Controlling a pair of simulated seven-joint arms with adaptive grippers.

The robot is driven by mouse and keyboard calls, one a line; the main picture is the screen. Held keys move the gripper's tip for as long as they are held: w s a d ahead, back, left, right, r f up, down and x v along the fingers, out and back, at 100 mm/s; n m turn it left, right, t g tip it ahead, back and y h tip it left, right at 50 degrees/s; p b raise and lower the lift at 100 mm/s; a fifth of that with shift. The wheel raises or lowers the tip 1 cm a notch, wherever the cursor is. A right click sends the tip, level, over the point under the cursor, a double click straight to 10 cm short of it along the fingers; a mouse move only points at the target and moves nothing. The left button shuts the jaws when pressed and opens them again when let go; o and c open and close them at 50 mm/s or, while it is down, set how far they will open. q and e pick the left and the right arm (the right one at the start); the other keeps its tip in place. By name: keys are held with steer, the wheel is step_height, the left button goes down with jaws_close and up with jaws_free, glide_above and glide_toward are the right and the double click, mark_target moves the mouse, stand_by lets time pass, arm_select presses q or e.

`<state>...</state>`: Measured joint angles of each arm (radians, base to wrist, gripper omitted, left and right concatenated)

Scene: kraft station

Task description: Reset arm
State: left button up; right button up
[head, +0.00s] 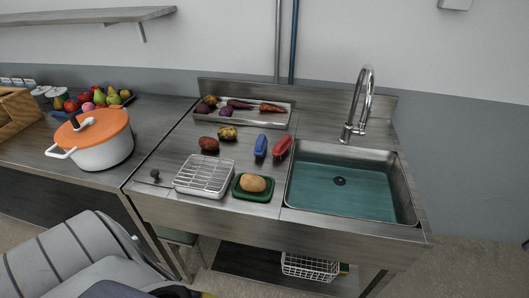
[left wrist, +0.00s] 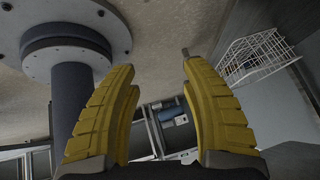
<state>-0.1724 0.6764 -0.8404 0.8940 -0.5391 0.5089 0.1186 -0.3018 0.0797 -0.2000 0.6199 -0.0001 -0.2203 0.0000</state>
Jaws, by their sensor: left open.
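My left gripper (left wrist: 158,68) shows in the left wrist view with its two yellow fingers spread apart and nothing between them. It is below the counter level, near a round grey column and base and a white wire basket (left wrist: 255,55). In the head view my grey left arm fills the bottom left corner, and its fingers are hardly visible there. My right gripper is in neither view.
The steel counter holds a wire rack (head: 204,176), a potato (head: 253,183) on a green tray, a blue item (head: 260,146), a red item (head: 282,146) and a vegetable tray (head: 240,122). A sink (head: 350,190) is right, an orange-lidded pot (head: 104,152) left. A basket (head: 310,268) sits below.

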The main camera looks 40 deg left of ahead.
arm_select(q)
steer(key=s+d+f+n+y, duration=0.2)
steer(key=d+f+n+y, duration=0.3)
steer(key=f, duration=0.3)
steer(key=s+d+f+n+g, duration=0.2)
steer(key=s+d+f+n, duration=0.2)
steer(key=s+d, duration=0.4)
steer(key=s+n, duration=0.1)
steer(key=s, duration=0.2)
steer(key=shift+s+f+g+y, duration=0.3)
steer(key=shift+s+g+y, duration=0.05)
steer(key=shift+g+y, duration=0.05)
